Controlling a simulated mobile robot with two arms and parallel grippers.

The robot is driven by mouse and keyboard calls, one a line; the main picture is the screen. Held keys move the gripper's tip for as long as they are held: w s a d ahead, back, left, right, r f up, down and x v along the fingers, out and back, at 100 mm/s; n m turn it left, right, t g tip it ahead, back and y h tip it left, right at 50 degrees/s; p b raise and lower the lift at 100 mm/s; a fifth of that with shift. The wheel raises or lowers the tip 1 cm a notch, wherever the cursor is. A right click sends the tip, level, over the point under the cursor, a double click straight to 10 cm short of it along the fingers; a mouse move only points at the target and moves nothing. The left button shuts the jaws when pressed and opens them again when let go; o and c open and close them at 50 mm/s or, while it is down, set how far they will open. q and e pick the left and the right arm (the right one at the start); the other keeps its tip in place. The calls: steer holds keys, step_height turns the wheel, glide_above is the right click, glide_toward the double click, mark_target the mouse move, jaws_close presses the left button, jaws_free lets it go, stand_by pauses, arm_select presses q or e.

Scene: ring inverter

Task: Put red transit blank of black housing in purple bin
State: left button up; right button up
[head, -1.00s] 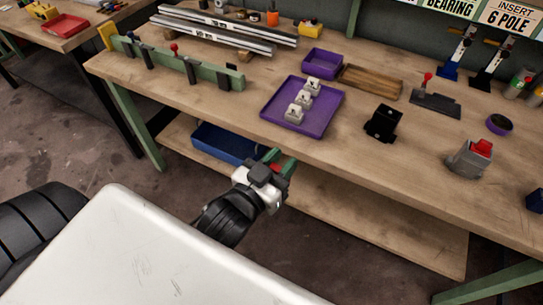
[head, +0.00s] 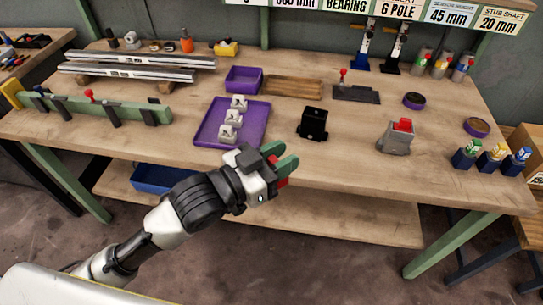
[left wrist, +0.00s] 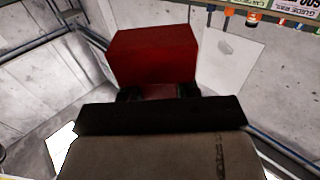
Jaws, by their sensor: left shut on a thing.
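My left gripper (head: 280,163), with green fingers, is shut on a red block, the red transit blank (head: 283,182), in front of the bench's near edge. The red blank also fills the upper middle of the left wrist view (left wrist: 153,58). The black housing (head: 312,123) stands on the bench just beyond and to the right of the gripper, apart from it. The small open purple bin (head: 243,78) stands farther back, left of the wooden tray, and looks empty. My right gripper is not in view.
A purple tray (head: 205,137) with several pale blocks lies in front of the bin. A grey fixture (head: 395,143) with a red top stands right of the housing. A wooden tray (head: 292,88) lies behind. Bare bench top (head: 350,165) lies between housing and fixture.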

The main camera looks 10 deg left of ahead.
arm_select(q)
steer(key=w+d+f+m+g+h, duration=0.1)
steer(key=f+m+g, duration=0.1)
steer(key=w+d+f+m+g+h, duration=0.1)
steer(key=w+d+f+g+h, duration=0.1)
steer(key=g, duration=0.1)
steer(key=shift+w+m, duration=0.15)
steer(key=shift+m, duration=0.25)
steer(key=shift+m+h, duration=0.3)
steer(key=shift+s+a+m+g+h, duration=0.2)
steer(key=shift+a+m+g, duration=0.4)
steer(key=shift+g, duration=0.5)
steer(key=shift+s+a+m+g+h, duration=0.15)
steer(key=shift+a+m+g+h, duration=0.4)
steer(key=shift+g, duration=0.55)
steer(key=shift+s+a+m+g+h, duration=0.15)
steer(key=shift+a+m+g, duration=0.2)
steer(key=shift+m+g, duration=0.6)
